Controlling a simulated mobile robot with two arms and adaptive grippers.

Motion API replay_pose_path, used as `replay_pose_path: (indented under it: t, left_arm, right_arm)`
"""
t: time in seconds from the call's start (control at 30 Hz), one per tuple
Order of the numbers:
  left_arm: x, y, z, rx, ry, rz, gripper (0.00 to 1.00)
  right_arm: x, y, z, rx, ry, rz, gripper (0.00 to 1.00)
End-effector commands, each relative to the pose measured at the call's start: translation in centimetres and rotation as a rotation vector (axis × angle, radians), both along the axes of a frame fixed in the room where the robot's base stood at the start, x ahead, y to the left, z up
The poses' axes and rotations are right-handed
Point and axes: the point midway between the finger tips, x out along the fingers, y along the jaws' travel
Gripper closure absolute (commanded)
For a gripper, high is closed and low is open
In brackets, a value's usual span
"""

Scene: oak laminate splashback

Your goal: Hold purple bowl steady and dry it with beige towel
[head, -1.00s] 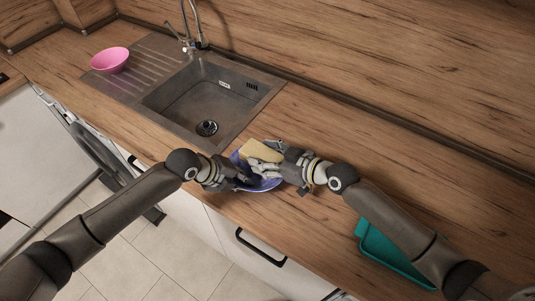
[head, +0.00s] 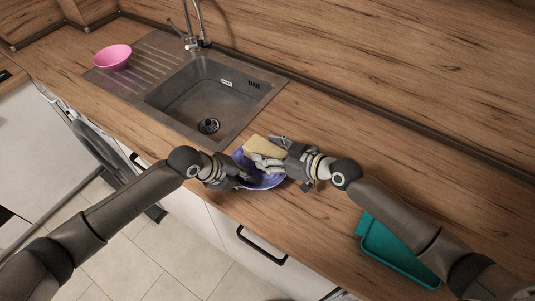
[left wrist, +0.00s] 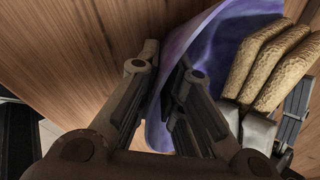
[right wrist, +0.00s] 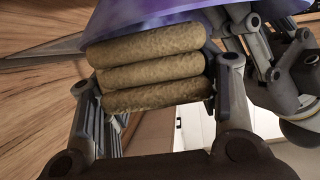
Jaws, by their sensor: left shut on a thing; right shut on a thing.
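The purple bowl (head: 273,182) is at the counter's front, just right of the sink, partly hidden by both grippers. My left gripper (head: 238,174) is shut on the bowl's left rim; in the left wrist view its fingers (left wrist: 165,75) stand on both sides of the bowl's wall (left wrist: 205,50). My right gripper (head: 268,160) is shut on the folded beige towel (head: 264,147). In the right wrist view the towel (right wrist: 152,70) shows as stacked thick folds between the fingers, right against the purple bowl (right wrist: 140,14). In the head view the towel is at the bowl's inside and far rim.
A steel sink (head: 195,100) with a tap lies to the left, with a pink bowl (head: 112,57) on its drainboard. A teal tray (head: 385,255) lies at the right, partly under my right arm. The counter behind the bowl is clear.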

Motion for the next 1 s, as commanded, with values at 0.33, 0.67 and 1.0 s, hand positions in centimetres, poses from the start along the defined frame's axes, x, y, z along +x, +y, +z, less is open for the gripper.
replay_pose_path:
  t: [0.33,0.67,1.0]
  left_arm:
    - [-0.1,0.1,-0.1,0.002,0.003,0.000,1.00]
    - [-0.1,0.1,-0.1,0.002,0.003,0.000,1.00]
    - [-0.1,0.1,-0.1,0.002,0.002,0.001,1.00]
  right_arm:
    - [-1.5,1.1,-0.2,-0.001,0.006,0.002,0.72]
    - [-2.0,1.5,0.1,-0.001,0.002,0.000,0.72]
    - [-0.4,0.3,-0.1,-0.003,0.002,-0.001,0.72]
